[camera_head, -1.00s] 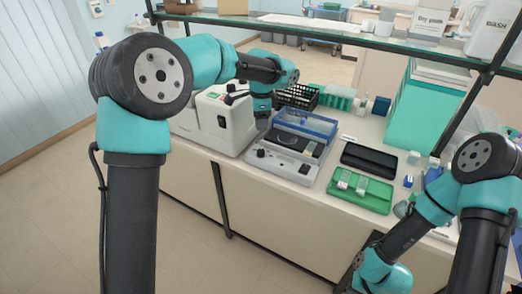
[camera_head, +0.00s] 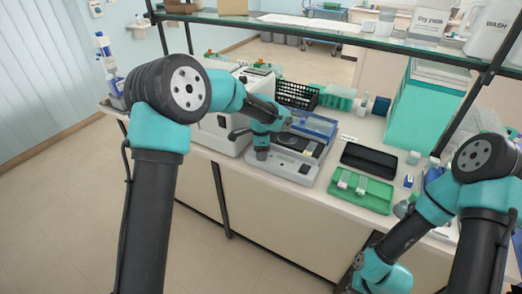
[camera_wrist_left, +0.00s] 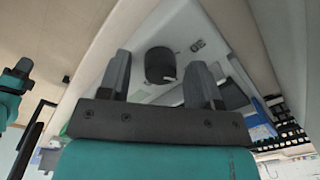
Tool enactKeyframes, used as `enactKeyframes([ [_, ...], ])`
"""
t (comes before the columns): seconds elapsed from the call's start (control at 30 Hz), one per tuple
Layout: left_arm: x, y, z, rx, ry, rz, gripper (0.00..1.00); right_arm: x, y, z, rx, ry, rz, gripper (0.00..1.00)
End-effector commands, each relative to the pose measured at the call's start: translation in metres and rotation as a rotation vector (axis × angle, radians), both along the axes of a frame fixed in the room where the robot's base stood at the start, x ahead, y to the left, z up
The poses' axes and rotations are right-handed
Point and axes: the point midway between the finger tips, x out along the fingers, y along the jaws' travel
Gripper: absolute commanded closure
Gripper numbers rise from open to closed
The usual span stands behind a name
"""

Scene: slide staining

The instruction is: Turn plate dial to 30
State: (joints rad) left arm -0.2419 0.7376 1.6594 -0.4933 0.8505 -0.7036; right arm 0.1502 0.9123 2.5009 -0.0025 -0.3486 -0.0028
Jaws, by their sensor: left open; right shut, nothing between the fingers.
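The plate device (camera_head: 296,173) is a low grey instrument on the bench with a dark top. Its dial (camera_wrist_left: 160,65) shows in the left wrist view as a dark round knob on a pale panel. A printed number beside the knob is upside down and hard to read.
A white machine (camera_head: 222,128) stands close left of the device. A blue-rimmed clear tray (camera_head: 313,124) is behind it. A black case (camera_head: 369,159) and a green slide tray (camera_head: 360,190) lie to the right. A glass shelf (camera_head: 330,27) spans above the bench.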

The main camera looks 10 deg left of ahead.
Motion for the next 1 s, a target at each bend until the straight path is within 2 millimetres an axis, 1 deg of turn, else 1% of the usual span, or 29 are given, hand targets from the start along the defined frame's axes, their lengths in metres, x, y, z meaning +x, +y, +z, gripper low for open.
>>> enactKeyframes([
  [0.23, 0.0001, -0.0001, -0.0005, 0.0, 0.0, 0.0, 0.42, 0.0, 0.0, 0.0, 0.0, 0.0, 0.0, 1.0],
  [0.73, 0.0001, -0.0002, -0.0002, 0.0, 0.0, 0.0, 0.9, 0.0, 0.0, 0.0, 0.0, 0.0, 0.0, 1.0],
  [0.77, 0.0001, -0.0002, -0.0002, 0.0, 0.0, 0.0, 0.91, 0.0, 0.0, 0.0, 0.0, 0.0, 0.0, 1.0],
  [1.0, 0.0001, -0.0002, -0.0002, 0.0, 0.0, 0.016, 0.91, 0.0, 0.0, 0.0, 0.0, 0.0, 0.0, 1.0],
])
